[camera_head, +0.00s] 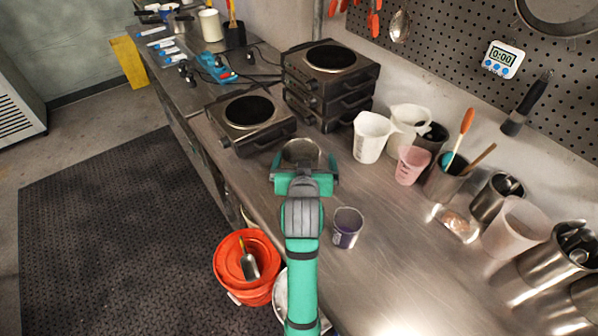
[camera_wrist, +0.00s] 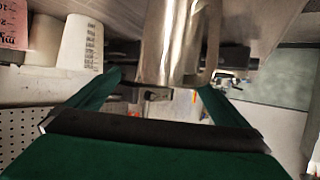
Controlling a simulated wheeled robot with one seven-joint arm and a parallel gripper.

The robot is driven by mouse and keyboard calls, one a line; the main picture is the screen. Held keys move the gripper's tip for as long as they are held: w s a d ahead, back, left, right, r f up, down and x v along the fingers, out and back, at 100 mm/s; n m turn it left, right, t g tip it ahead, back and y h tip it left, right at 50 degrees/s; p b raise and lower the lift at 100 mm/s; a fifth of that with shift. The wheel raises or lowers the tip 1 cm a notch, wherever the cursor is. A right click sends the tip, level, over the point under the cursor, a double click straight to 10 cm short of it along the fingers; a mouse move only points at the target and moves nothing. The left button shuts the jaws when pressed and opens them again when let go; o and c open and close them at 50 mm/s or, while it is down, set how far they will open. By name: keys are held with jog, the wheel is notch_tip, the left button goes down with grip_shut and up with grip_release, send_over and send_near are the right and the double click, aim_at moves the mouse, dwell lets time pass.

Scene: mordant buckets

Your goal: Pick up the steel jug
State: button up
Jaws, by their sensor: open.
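The steel jug (camera_head: 302,151) stands on the steel counter, just beyond my gripper (camera_head: 304,170), whose green fingers are spread. My gripper hides its lower part in the head view. In the wrist view, which looks upside down, the shiny jug (camera_wrist: 172,45) hangs from the top edge, and its handle (camera_wrist: 213,45) is on the right side. The open fingers (camera_wrist: 160,88) lie either side of the jug's line, with a gap between them. I cannot tell whether the jug is fully between the fingers, and no clear contact shows.
A hot plate (camera_head: 249,112) stands behind left, and stacked hot plates (camera_head: 330,75) behind. White jugs (camera_head: 371,137) and a pink cup (camera_head: 411,164) stand to the right. A purple-stained cup (camera_head: 347,228) is near my arm. An orange bucket (camera_head: 248,268) is below the counter edge.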

jog(key=w, duration=0.1)
jog(key=w+a+f, duration=0.1)
jog(key=shift+w, duration=0.3)
jog(key=shift+c, duration=0.3)
jog(key=c, duration=2)
jog(key=shift+c, duration=0.4)
jog(key=shift+r, duration=0.15)
